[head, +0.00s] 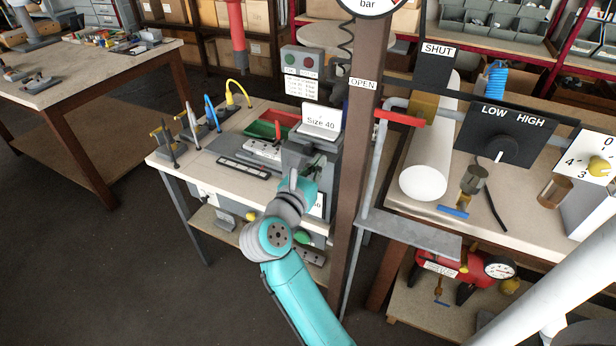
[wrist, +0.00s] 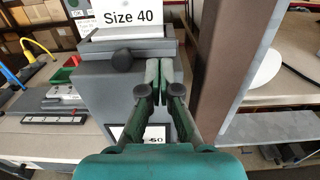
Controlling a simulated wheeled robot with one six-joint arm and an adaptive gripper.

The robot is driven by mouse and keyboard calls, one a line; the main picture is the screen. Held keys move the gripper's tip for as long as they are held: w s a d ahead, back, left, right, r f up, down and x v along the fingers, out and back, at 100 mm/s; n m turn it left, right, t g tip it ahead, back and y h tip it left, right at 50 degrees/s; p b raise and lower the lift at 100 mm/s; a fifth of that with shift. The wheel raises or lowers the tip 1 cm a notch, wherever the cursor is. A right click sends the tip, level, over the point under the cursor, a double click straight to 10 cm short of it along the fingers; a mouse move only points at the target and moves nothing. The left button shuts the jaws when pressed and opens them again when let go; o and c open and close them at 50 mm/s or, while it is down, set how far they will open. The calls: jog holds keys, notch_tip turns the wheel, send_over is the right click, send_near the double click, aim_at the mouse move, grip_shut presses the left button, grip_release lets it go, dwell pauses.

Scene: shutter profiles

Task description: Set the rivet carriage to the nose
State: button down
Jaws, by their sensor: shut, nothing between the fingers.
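A white card reading "Size 40" (head: 320,121) stands on top of a grey machine on the bench; the card also shows in the wrist view (wrist: 130,17). Below it, a dark grey bar (wrist: 100,50) with a round dark knob (wrist: 122,61) crosses the top of the grey housing (wrist: 98,88). I take the bar and knob to be the rivet carriage, but cannot be sure. My gripper (wrist: 159,80) is shut and empty, just right of the knob by the housing's right side; it also shows in the head view (head: 293,178). A lower label is partly hidden by my gripper.
A brown post (head: 357,150) stands close to the right of my gripper. A grey shelf plate (head: 410,236) juts out beyond it. Left on the bench lie a black-framed strip (head: 243,167), a green and red tray (head: 268,128) and several coloured hooked tools.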

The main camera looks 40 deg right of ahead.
aim_at(330, 147)
jog(key=shift+x, duration=2.15)
jog(key=shift+x, duration=2.8)
